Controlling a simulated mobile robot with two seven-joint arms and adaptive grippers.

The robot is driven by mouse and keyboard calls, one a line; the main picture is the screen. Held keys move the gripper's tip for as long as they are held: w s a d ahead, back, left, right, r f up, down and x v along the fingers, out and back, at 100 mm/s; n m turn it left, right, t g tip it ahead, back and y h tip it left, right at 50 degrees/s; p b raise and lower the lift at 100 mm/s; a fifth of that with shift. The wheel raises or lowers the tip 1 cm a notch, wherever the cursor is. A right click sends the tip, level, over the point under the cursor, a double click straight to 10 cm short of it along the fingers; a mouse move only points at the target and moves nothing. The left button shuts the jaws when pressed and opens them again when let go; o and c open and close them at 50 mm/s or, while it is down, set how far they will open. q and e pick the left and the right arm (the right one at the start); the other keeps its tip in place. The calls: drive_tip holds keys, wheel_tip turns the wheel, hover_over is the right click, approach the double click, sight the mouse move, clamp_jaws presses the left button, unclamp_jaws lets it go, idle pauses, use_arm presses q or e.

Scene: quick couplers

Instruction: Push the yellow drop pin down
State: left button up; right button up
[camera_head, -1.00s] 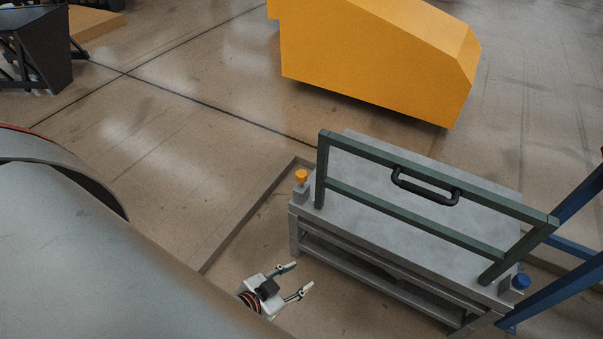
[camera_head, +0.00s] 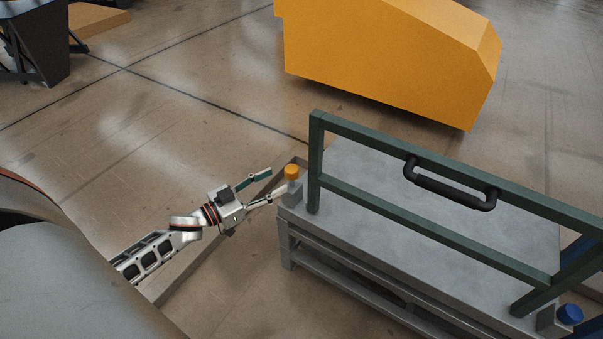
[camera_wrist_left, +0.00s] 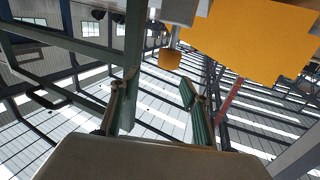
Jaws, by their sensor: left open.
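The yellow drop pin (camera_head: 291,172) is a round yellow knob on a small grey block at the left end of the grey bench (camera_head: 345,200). In the left wrist view the yellow knob (camera_wrist_left: 169,60) shows ahead, a little above the gap between the fingers. My left gripper (camera_head: 265,187) is open and empty, just left of the pin. One fingertip is close to the pin's block; I cannot tell if they touch. The gripper's fingers also show in the left wrist view (camera_wrist_left: 155,98). My right gripper is not in view.
A green frame with a black handle (camera_head: 450,187) stands on the bench, right of the pin. A blue knob (camera_head: 570,314) sits at the bench's right end. A large yellow block (camera_head: 385,60) stands behind.

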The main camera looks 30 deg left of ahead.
sight(285, 171)
use_arm(q)
drive_tip(key=shift+w+a+f+h+b, duration=0.3)
drive_tip(key=shift+w+a+h, duration=0.2)
drive_tip(key=shift+w+a, duration=0.3)
drive_tip(key=shift+b+x, duration=0.55)
drive_tip(key=shift+x, duration=3.2)
drive_tip(key=shift+d, duration=0.1)
